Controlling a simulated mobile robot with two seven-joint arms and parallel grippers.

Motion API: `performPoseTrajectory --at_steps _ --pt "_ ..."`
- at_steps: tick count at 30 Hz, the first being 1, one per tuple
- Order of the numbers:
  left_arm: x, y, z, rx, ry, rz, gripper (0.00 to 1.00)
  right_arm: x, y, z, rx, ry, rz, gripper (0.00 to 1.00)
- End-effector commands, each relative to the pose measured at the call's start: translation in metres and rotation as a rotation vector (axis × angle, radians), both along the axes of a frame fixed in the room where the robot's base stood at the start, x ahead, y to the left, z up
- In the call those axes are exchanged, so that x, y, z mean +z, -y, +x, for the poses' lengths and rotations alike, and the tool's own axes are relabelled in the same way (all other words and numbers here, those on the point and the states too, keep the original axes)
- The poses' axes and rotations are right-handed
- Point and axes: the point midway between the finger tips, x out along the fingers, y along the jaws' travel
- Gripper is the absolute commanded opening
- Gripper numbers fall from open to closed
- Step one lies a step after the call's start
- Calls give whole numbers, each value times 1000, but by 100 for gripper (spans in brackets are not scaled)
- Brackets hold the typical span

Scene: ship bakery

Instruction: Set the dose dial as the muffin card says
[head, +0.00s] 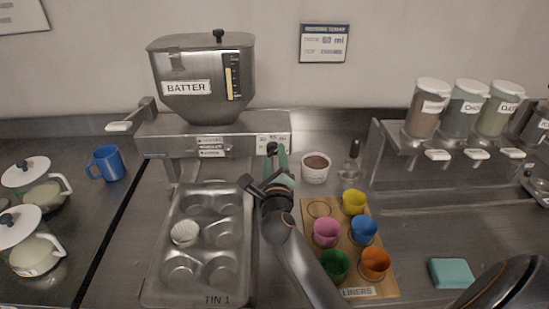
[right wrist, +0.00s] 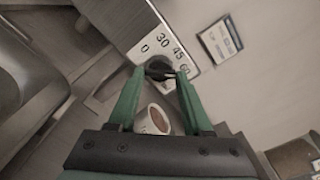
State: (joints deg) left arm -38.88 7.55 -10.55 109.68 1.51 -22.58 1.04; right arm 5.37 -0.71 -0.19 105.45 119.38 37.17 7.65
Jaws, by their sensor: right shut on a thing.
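The dose dial (right wrist: 160,68) is a black knob on a pale plate marked 0, 30, 45 and 60 on the front of the steel batter dispenser (head: 194,85). My right gripper (right wrist: 158,72) has its green fingers shut on the knob; in the head view the gripper (head: 274,155) is at the dispenser's right front corner and partly hides the dial. I cannot tell which mark the knob points to. The card (head: 323,43) on the wall reads "60 ml"; its smaller lines are too small to read. My left gripper is out of view.
A muffin tin (head: 212,298) with one white liner (head: 184,233) lies below the dispenser. A board of coloured liner cups (head: 320,210) and a brown-filled white bowl (head: 315,168) stand right of my arm. A blue mug (head: 107,163) is left; topping jars (head: 465,108) are right.

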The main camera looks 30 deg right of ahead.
Motion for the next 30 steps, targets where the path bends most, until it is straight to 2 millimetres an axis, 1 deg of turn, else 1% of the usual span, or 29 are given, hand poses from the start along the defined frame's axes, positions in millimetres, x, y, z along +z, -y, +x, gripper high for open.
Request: performPoseTrajectory --at_steps 6,18,19,26,30 --pt "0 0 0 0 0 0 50 -1 0 0 0 17 31 0" --pt "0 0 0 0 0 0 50 -1 0 0 0 21 37 0" --pt "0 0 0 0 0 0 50 -1 0 0 0 21 37 53" --pt "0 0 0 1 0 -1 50 0 0 0 1 20 34 79" --pt "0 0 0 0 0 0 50 0 0 0 0 20 33 80"
